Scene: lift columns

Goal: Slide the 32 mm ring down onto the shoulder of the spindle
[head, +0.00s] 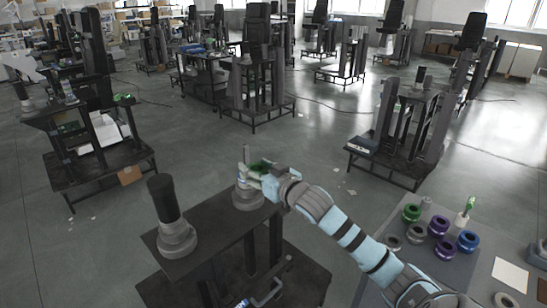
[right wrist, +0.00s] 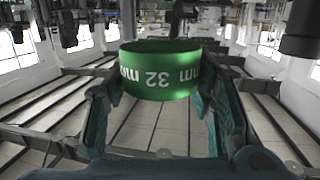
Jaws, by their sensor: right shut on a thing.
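In the head view, my right gripper (head: 262,176) is shut on the ring (head: 260,165) beside the thin upright rod of the spindle (head: 247,153). The ring is above the wide grey base of the spindle (head: 247,194). I cannot tell whether it is around the rod or just beside it. The gripper hides part of the spindle. My left gripper is not in view.
A dark stand top (head: 215,222) carries the spindle and a black-topped grey column (head: 172,215) to its left. A grey table (head: 420,262) at the right holds several coloured rings (head: 439,224) and a green-topped bottle (head: 465,211). Open floor lies behind the stand.

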